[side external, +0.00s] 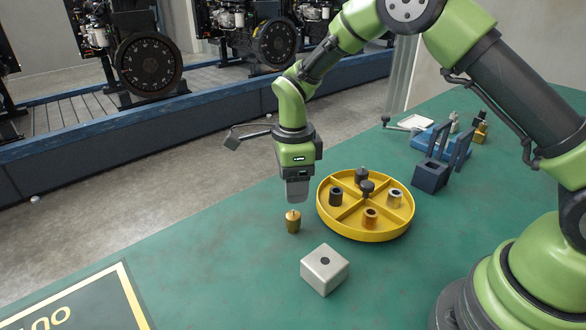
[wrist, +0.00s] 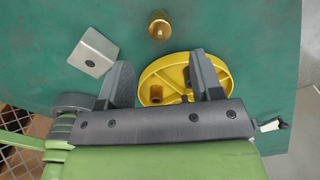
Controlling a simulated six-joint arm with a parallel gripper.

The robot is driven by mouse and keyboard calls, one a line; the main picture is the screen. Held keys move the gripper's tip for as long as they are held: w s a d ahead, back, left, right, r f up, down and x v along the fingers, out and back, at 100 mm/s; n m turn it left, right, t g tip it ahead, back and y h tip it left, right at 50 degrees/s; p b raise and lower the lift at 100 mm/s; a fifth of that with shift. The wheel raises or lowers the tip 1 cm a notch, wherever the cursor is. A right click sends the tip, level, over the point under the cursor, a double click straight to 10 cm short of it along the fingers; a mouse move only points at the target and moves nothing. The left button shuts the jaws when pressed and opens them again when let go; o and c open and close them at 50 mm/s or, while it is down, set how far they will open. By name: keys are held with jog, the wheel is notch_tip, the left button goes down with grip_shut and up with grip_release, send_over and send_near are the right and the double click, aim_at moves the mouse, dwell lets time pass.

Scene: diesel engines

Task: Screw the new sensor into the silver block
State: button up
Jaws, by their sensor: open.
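The silver block (side external: 325,270) sits on the green table with a dark round hole in its top; it also shows at upper left in the wrist view (wrist: 93,52). A brass sensor (side external: 293,221) stands upright on the table, behind and left of the block; in the wrist view (wrist: 159,25) it is near the top middle. My gripper (side external: 297,198) points down just above the brass sensor in the side view. In the wrist view its two fingers (wrist: 163,80) are wide apart with nothing held between them. Whether the brass sensor is the new one I cannot tell.
A round yellow divided tray (side external: 409,223) with several small fittings stands right of my gripper. A blue vise-like fixture (side external: 431,176) and small brass parts (side external: 481,131) are farther back right. A dark printed mat (side external: 70,305) lies at lower left. The table around the block is clear.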

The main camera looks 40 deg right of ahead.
aim_at(293, 214)
jog(key=shift+f, duration=4)
jog(key=shift+c, duration=0.2)
grip_shut()
jog(key=shift+r, duration=2.55)
